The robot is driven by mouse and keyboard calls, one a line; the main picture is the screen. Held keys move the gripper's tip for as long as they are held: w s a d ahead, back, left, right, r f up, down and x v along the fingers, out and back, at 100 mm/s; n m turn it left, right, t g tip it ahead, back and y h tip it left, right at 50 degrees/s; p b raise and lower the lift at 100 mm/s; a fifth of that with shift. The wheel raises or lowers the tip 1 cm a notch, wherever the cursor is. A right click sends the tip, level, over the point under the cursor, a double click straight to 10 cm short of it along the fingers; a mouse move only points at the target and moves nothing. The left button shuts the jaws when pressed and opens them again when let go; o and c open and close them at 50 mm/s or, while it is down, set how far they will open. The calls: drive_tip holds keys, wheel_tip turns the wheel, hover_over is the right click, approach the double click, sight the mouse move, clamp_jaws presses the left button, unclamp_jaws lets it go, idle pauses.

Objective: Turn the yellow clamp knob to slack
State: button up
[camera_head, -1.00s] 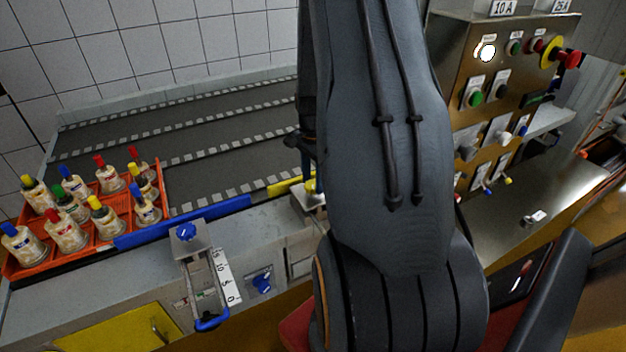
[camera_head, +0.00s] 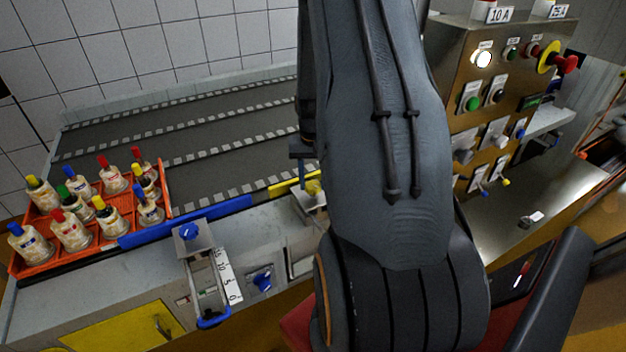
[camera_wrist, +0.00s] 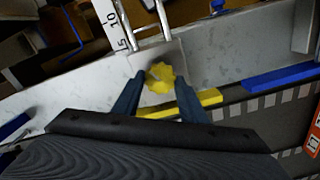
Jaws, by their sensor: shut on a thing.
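The yellow clamp knob (camera_wrist: 160,78) sits on a metal clamp block at the conveyor's edge, in the upper middle of the wrist view. My gripper (camera_wrist: 160,75) has one finger on either side of it and is shut on it. In the head view the yellow knob (camera_head: 313,187) shows partly, just left of my arm, which hides much of the clamp. The knob's pointing direction is hard to read.
A yellow strip (camera_wrist: 180,104) and a blue strip (camera_wrist: 281,77) line the conveyor edge. A blue-knobbed clamp (camera_head: 188,231) with a scale stands to the left. An orange crate (camera_head: 113,225) holds several bottles. A control box (camera_head: 495,85) stands right.

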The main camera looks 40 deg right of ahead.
sight(312, 185)
drive_tip(key=n+p, duration=0.1)
drive_tip(key=n, duration=0.5)
drive_tip(key=shift+w+r, duration=0.1)
drive_tip(key=n+p, duration=0.1)
drive_tip(key=n, duration=0.5)
drive_tip(key=shift+n, duration=0.4)
drive_tip(key=o, duration=1.1)
drive_tip(key=shift+c, duration=0.2)
drive_tip(key=shift+a+r+b, duration=0.1)
drive_tip(key=shift+r+b, duration=0.95)
drive_tip(key=shift+r, duration=2.8)
drive_tip(key=s+a+r+m, duration=0.1)
drive_tip(key=s+a+r, duration=0.1)
drive_tip(key=a, duration=0.7)
drive_tip(key=s+a+r+m+t+b, duration=0.1)
drive_tip(key=s+a, duration=0.3)
drive_tip(key=a, duration=0.6)
drive_tip(key=s+a+r+m+b, duration=0.1)
drive_tip(key=s+a+r+m, duration=0.1)
drive_tip(key=a, duration=0.7)
drive_tip(key=shift+s+a+r+m, duration=0.2)
drive_tip(key=shift+s+r+m, duration=0.25)
drive_tip(key=shift+s, duration=0.2)
